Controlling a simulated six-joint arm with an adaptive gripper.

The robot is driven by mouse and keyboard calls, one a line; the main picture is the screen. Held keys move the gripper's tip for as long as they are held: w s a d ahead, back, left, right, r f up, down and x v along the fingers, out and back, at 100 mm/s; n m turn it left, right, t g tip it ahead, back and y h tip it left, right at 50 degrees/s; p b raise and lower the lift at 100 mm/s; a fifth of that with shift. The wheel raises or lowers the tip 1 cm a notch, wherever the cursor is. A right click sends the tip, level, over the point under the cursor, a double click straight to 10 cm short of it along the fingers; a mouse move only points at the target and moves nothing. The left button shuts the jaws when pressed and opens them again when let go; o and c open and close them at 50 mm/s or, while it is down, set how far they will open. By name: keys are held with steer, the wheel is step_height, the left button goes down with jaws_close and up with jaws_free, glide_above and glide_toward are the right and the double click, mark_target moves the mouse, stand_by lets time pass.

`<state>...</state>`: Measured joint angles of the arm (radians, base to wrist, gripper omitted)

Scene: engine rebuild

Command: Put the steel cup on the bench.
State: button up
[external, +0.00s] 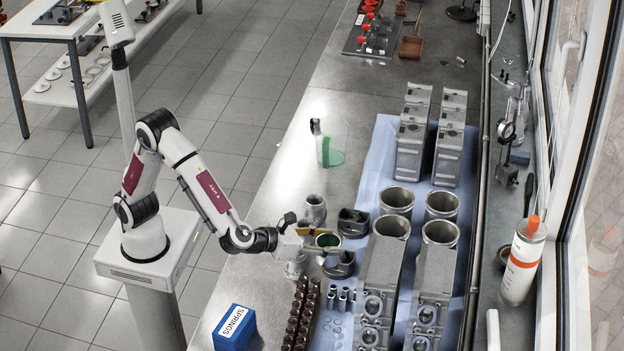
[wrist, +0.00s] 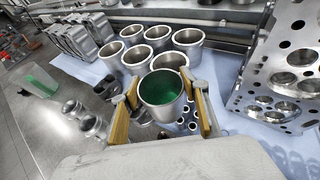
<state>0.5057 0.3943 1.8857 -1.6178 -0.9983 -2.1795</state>
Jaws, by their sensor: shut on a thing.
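The steel cup (wrist: 160,92) is a round metal cup with green liquid or a green floor showing inside. My gripper (wrist: 166,112) is shut on it, with yellow-tan finger pads on two opposite sides of the cup. In the external view the cup (external: 327,241) sits upright in my gripper (external: 322,244), among engine parts over the bench (external: 262,196). The fingers and nearby parts hide its base, so I cannot tell its height above the bench.
A clear beaker with green liquid (external: 329,151) stands on the bench behind the cup. Cylinder liners (external: 397,200) and engine blocks (external: 380,285) stand on a blue mat (external: 376,162) to the right. A blue springs box (external: 235,327) is in front. Bare bench lies left of the beaker.

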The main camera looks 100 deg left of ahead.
steer(key=s+d+f+m+t+h, duration=0.1)
steer(key=s+d+m+t+h, duration=0.15)
steer(key=s+d, duration=0.75)
steer(key=s+a+f, duration=0.1)
steer(key=s+f, duration=0.2)
steer(key=s, duration=0.3)
steer(key=shift+a+g, duration=0.25)
steer(key=shift+g, duration=0.2)
steer(key=shift+f, duration=0.1)
steer(key=shift+f, duration=2.9)
steer(key=shift+f, duration=0.1)
steer(key=shift+f, duration=2)
